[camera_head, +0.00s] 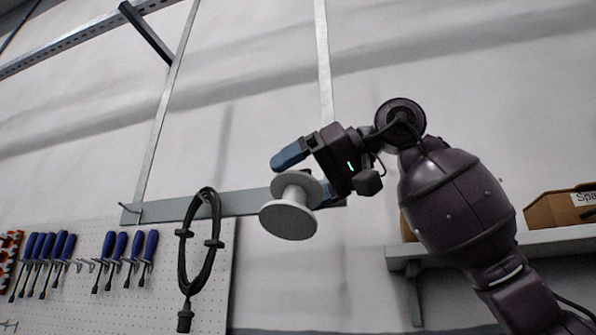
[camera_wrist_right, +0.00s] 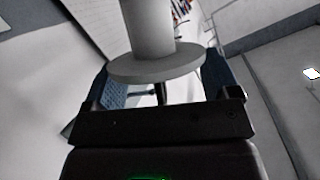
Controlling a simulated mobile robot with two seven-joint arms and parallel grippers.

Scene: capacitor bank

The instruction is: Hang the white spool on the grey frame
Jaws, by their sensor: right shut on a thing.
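The white spool (camera_head: 291,208) is held in the air by my right gripper (camera_head: 306,172), with its wide flange turned down and toward the camera. The blue fingers are on either side of its upper flange. In the right wrist view the spool (camera_wrist_right: 152,30) stands out between the two fingers (camera_wrist_right: 160,88). The grey frame (camera_head: 236,203) is on the wall behind, with a crossbar, two uprights and a small hook at its left end. The spool overlaps the crossbar in the head view; I cannot tell the gap between them. My left gripper is not in view.
A black cable loop (camera_head: 198,240) hangs from the crossbar just left of the spool. Below left, a white pegboard (camera_head: 160,300) carries several blue-handled screwdrivers. At right, a shelf (camera_head: 540,243) holds a cardboard box (camera_head: 560,207). The wall above the crossbar is clear.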

